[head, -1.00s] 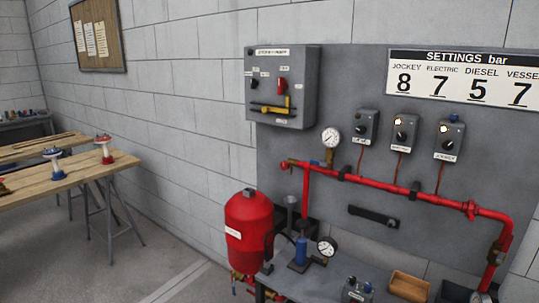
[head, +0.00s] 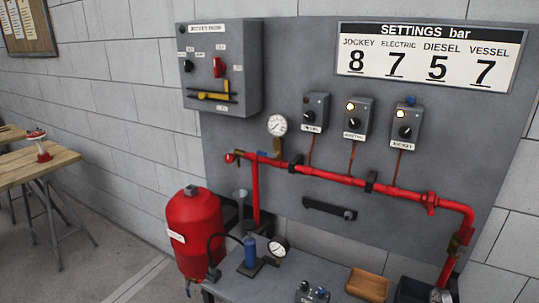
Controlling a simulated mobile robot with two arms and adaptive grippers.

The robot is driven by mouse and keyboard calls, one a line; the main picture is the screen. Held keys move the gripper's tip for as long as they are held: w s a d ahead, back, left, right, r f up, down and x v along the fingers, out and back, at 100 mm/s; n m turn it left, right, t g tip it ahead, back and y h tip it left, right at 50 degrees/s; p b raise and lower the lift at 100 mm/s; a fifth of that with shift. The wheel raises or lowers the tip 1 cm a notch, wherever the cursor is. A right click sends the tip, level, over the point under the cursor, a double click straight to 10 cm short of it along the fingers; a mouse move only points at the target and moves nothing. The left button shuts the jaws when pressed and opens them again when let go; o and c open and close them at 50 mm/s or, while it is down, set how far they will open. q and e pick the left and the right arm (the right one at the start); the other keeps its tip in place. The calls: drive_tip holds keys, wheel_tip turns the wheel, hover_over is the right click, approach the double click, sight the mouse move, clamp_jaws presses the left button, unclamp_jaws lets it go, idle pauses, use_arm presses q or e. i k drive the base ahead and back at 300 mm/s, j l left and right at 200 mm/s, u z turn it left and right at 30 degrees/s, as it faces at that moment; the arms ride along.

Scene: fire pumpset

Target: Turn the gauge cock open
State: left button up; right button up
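A round white pressure gauge (head: 277,125) stands above the left part of the red pipe (head: 330,178) on the grey panel. Below it is a short brass gauge cock (head: 277,147), with a small blue part that looks like its lever (head: 264,153) pointing left. The cock is small in the picture, so its exact lever angle is hard to tell. Neither of my grippers shows in the head view.
A grey control box (head: 222,70) hangs upper left of the gauge. Three switch boxes are to its right. Below are a red vessel (head: 194,225), a bench (head: 235,290) with a blue hand pump (head: 250,250) and a wooden tray (head: 367,284). Floor shows at lower left.

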sight(268, 155)
drive_tip(key=i+j+z, duration=0.1)
drive_tip(key=z, duration=0.3)
drive_tip(key=j+z, duration=0.3)
drive_tip(key=z, duration=0.15)
drive_tip(key=j+z, duration=0.2)
drive_tip(key=z, duration=0.2)
drive_tip(key=j+z, duration=0.25)
drive_tip(key=z, duration=0.15)
drive_tip(key=j+z, duration=0.25)
drive_tip(key=z, duration=0.2)
drive_tip(key=k+j+z, duration=0.1)
drive_tip(key=j, duration=0.35)
drive_tip(key=k+j+z, duration=0.1)
drive_tip(key=j, duration=0.3)
drive_tip(key=k+j+z, duration=0.1)
drive_tip(key=k+j, duration=0.15)
drive_tip(key=j, duration=0.15)
drive_tip(key=k+j+z, duration=0.1)
drive_tip(key=j, duration=0.3)
drive_tip(key=k+j+z, duration=0.15)
drive_tip(key=j, duration=0.25)
drive_tip(key=k+j+z, duration=0.1)
drive_tip(key=k+j, duration=0.2)
